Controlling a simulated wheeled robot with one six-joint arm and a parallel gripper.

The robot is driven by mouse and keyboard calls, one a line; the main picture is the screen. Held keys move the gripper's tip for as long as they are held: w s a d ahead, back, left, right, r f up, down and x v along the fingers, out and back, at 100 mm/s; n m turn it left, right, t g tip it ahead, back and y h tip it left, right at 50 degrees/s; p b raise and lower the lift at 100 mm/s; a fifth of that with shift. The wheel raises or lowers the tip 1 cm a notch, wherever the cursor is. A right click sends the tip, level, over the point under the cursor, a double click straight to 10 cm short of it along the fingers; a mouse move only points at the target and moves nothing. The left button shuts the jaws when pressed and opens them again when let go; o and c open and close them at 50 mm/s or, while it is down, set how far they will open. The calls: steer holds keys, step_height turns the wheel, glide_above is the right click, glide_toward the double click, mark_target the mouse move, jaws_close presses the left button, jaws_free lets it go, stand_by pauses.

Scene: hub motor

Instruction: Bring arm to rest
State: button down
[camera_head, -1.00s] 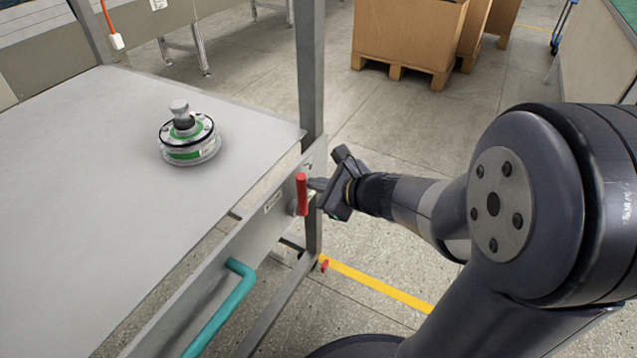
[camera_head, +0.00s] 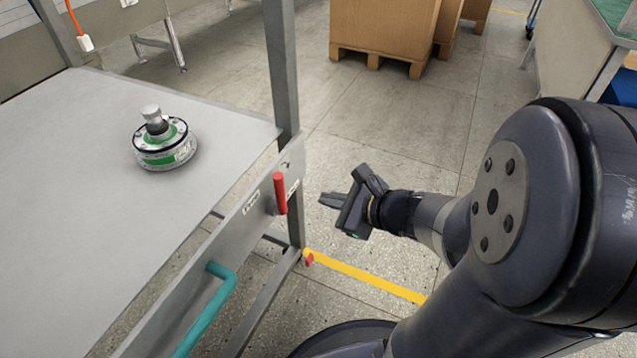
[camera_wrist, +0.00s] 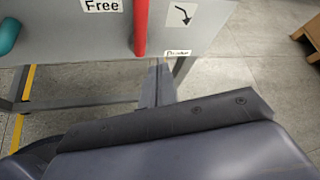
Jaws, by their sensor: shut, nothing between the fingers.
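My gripper (camera_head: 334,200) is at the end of my arm, to the right of the workbench, over the floor. Its fingers are together and hold nothing. In the head view a gap of floor shows between the fingertips and the red lever (camera_head: 280,193) on the bench's side panel. In the wrist view my gripper (camera_wrist: 157,80) shows shut below the panel, and the red lever (camera_wrist: 140,28) stands upright between a "Free" label (camera_wrist: 102,5) and a second label with an arrow.
The hub motor (camera_head: 164,143) sits upright on the workbench (camera_head: 75,235). A teal handle (camera_head: 207,315) juts from the bench front. A grey post (camera_head: 281,70) rises at the bench corner. Cardboard boxes (camera_head: 385,28) stand on a pallet behind. The floor around my gripper is clear.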

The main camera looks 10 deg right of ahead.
steer(key=shift+s+d, duration=0.2)
steer(key=shift+s, duration=0.25)
steer(key=w+a+f, duration=0.1)
steer(key=w, duration=0.4)
steer(key=w+a+f, duration=0.2)
steer(key=w, duration=0.4)
steer(key=shift+a+b, duration=0.25)
steer(key=shift+b, duration=0.2)
stand_by(0.3)
